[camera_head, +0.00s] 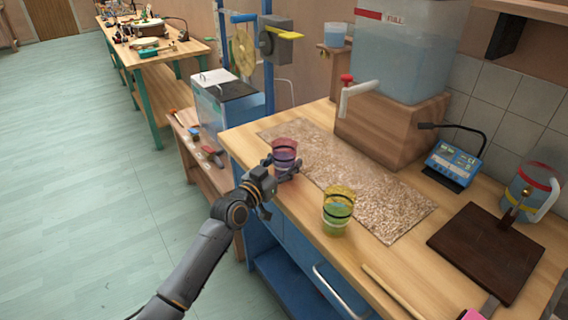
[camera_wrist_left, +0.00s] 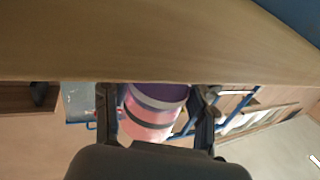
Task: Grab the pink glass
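The pink glass (camera_head: 285,150), see-through with dark bands and a purple upper part, stands upright near the table's left edge. It also shows in the left wrist view (camera_wrist_left: 146,118). My left gripper (camera_head: 282,169) is at the glass, with a finger on either side of it. In the wrist view narrow gaps show beside the glass, so the fingers look open around it; contact on the far sides is hard to see. My right gripper is not in view.
A yellow-green glass (camera_head: 337,212) stands nearby on the wooden table (camera_head: 300,215), beside a speckled mat (camera_head: 365,190). A water tank on a wooden block (camera_head: 385,130) stands behind. A blue device (camera_head: 453,162), a dark board (camera_head: 485,250) and a jug (camera_head: 530,190) are at right.

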